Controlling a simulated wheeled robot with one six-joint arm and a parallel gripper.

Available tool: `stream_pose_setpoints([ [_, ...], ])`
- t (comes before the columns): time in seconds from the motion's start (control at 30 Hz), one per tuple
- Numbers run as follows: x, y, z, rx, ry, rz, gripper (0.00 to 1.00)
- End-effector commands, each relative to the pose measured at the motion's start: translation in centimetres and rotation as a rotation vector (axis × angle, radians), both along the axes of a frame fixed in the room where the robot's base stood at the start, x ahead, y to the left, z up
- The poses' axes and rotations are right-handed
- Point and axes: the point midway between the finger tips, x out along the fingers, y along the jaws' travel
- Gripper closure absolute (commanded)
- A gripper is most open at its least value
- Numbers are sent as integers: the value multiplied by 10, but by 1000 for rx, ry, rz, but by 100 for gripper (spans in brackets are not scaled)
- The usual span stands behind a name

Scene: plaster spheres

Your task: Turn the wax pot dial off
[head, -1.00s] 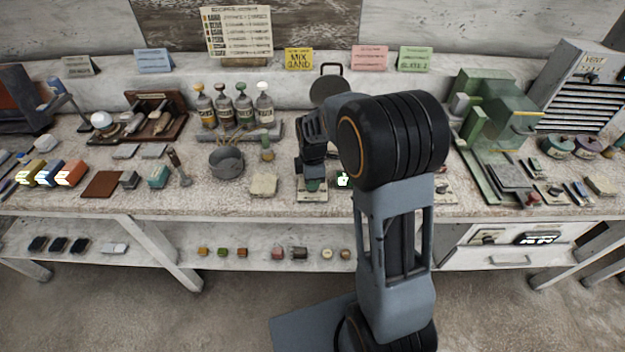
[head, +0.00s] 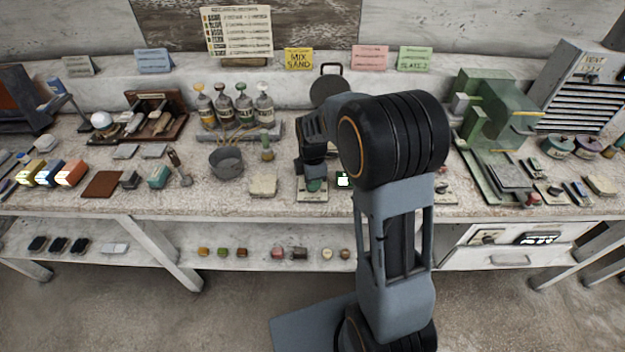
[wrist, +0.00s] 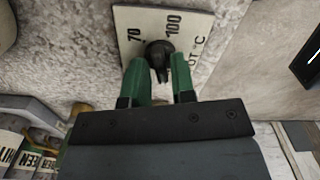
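The dial is a dark round knob (wrist: 158,49) on a pale plate (wrist: 130,18) marked 70, 100 and "OT °C", seen in the wrist view. A narrow grip on the knob points toward my gripper (wrist: 161,78). My two green fingers stand apart, one on each side of this grip, with visible gaps between. The left fingertip is close to the knob's edge; I cannot tell if it touches. In the head view my gripper (head: 316,184) is low over the pale plate (head: 312,197) on the bench, and it hides the knob.
A grey pot (head: 227,161) and a pale block (head: 263,185) stand to the left. A green machine (head: 497,115) stands further right. My arm hides part of the bench.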

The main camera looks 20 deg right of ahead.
Motion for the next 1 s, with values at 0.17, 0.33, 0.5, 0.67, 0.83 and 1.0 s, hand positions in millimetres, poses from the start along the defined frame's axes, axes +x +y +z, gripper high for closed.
stream_pose_setpoints([
  [0.17, 0, 0, 0, 0, 1, -1, 63],
  [0.33, 0, 0, 0, 0, 2, -1, 63],
  [0.5, 0, 0, 10, 0, -1, -2, 63],
  [0.67, 1, 0, 39, 0, -3, -2, 63],
  [0.83, 0, 0, 75, 0, -4, -1, 63],
  [1.0, 0, 0, 105, 0, -2, -1, 63],
])
